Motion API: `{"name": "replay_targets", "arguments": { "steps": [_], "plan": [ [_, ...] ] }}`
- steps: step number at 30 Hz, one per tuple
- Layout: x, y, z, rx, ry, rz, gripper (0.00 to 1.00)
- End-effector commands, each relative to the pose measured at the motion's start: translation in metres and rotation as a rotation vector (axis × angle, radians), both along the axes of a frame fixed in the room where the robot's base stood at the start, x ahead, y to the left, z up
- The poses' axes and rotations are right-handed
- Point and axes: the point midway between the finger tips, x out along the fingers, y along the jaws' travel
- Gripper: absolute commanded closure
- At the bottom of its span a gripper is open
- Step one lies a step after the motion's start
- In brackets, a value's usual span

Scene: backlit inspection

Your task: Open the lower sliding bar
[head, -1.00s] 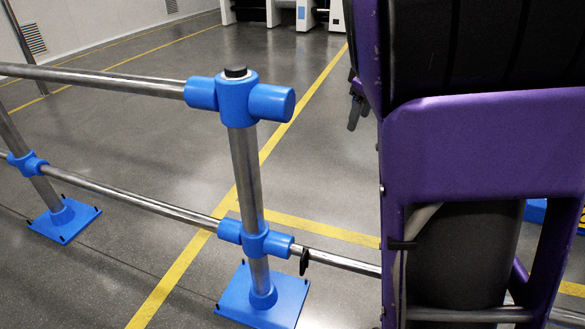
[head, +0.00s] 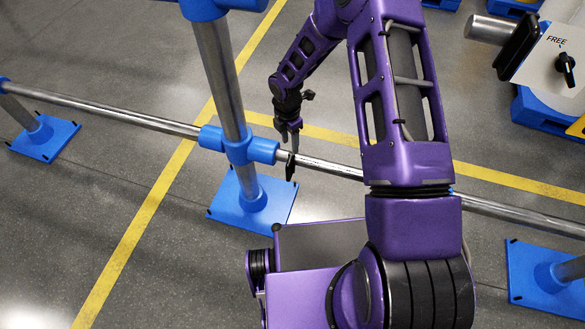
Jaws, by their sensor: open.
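The lower sliding bar (head: 332,167) is a grey metal tube that runs low across the picture. It passes through a blue fitting (head: 237,146) on the upright post and on behind my purple arm to the right. A small black handle (head: 290,167) sticks out from the bar just right of the fitting. My gripper (head: 289,143) is open and points down at the bar, right by the handle. I cannot tell whether its fingers touch the bar or the handle. Part of the bar is hidden behind my arm.
A post on a blue base plate (head: 270,212) holds the fitting. Another blue base (head: 46,138) stands at the left and one (head: 535,272) at the lower right. A panel with a black knob marked FREE (head: 560,68) is at the upper right. Yellow lines cross the open grey floor.

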Motion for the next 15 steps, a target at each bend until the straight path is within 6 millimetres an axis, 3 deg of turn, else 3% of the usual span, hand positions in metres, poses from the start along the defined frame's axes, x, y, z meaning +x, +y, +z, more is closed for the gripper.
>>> {"name": "replay_targets", "arguments": {
  "steps": [8, 15],
  "plan": [
    [-0.002, 0.012, -0.023, 0.033, 0.003, 0.029, 0.50],
    [-0.004, 0.011, -0.073, 0.031, 0.004, 0.029, 0.50]
  ]
}}
